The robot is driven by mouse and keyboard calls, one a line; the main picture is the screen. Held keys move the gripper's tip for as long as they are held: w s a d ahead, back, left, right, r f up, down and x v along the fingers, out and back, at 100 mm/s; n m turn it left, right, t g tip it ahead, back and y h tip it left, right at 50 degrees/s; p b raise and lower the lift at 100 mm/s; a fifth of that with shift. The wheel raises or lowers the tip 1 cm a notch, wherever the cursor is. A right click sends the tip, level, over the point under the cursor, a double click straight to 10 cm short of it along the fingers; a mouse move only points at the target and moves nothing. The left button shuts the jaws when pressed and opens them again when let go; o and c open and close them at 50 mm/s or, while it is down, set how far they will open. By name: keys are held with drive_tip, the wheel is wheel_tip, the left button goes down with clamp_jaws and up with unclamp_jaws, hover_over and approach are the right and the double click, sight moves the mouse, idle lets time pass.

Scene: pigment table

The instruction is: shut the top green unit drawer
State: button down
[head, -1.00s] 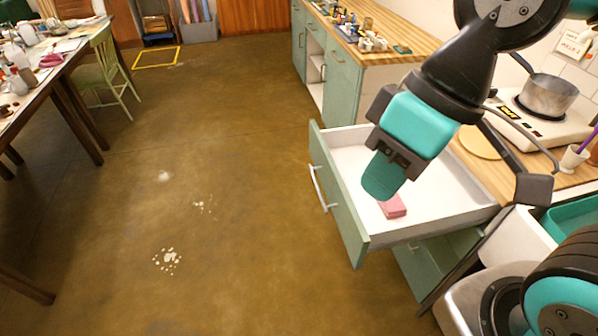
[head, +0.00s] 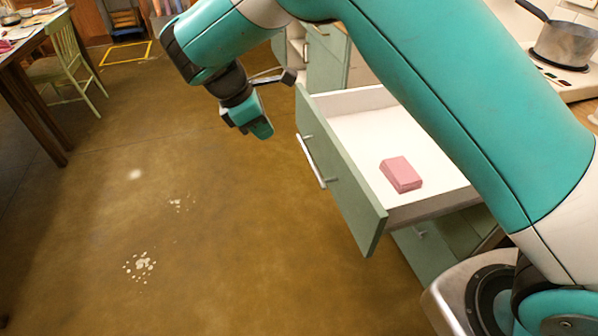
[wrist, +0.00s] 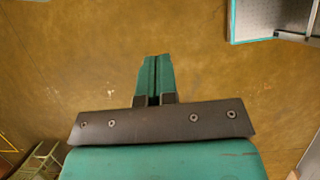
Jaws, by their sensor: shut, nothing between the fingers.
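The top green unit drawer (head: 345,180) is pulled well out in the head view, with a green front, a pale handle (head: 311,162) and a white inside. A pink block (head: 400,174) lies in it. My gripper (head: 264,131) is shut and empty, hanging over the floor to the left of the drawer front, apart from it. In the wrist view my gripper (wrist: 157,62) has its two green fingers together over bare floor. A corner of what looks like the drawer (wrist: 236,22) shows at the upper right there.
My arm crosses above the drawer and hides part of its back and right side. A lower green front (head: 425,245) shows beneath it. A pot (head: 565,45) stands on a hob at the upper right. The floor left of the drawer is clear; a green chair (head: 65,70) stands far left.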

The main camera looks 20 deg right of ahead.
drive_tip(key=d+r+x, duration=0.1)
drive_tip(key=d+x, duration=0.1)
drive_tip(key=x, duration=1)
drive_tip(key=shift+w+d+b, duration=0.15)
drive_tip(key=shift+d+b, duration=0.25)
drive_tip(key=shift+b, duration=0.05)
